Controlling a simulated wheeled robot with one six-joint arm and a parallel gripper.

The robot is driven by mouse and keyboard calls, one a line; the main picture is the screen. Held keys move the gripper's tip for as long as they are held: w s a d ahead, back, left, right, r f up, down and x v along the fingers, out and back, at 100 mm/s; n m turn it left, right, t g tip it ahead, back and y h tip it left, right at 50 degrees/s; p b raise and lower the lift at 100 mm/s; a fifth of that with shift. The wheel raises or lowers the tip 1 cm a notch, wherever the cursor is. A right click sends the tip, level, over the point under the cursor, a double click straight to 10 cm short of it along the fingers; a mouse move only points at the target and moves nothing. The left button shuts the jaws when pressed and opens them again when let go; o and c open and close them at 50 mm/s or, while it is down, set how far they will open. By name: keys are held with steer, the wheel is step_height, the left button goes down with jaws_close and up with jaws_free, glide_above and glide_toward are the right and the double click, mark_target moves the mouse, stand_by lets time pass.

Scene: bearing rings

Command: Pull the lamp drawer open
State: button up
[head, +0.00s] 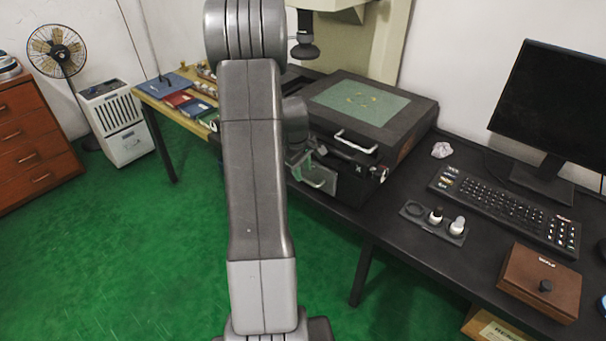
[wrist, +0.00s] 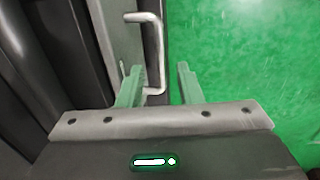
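A dark boxy machine (head: 405,125) stands on the black bench. Its lower front has a grey drawer panel (head: 325,190) with a pale bar handle (head: 312,182); I take this to be the lamp drawer, and it looks closed. In the wrist view the handle (wrist: 158,45) runs up from between my gripper's two greenish fingers (wrist: 160,70). The fingers are apart, one on each side of the bar, with no clear contact. Whether the bar is at fingertip depth is hard to tell. In the head view my arm partly hides the gripper and the panel's left side.
A second bar handle (head: 356,141) sits above, on the machine's upper front. A small tray with parts (head: 432,222), a keyboard (head: 505,208) and a brown box (head: 540,282) lie to the right. Open green floor (head: 130,260) lies in front of the bench.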

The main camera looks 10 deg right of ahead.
steer(key=shift+w+d+f, duration=0.1)
steer(key=shift+f, duration=0.55)
steer(key=shift+w+d+f, duration=0.1)
steer(key=shift+f, duration=0.5)
jaws_close()
steer(key=s+a+b, duration=0.3)
steer(key=s+a, duration=0.4)
steer(key=a, duration=0.2)
steer(key=shift+s+a, duration=0.2)
steer(key=shift+r, duration=0.1)
jaws_free()
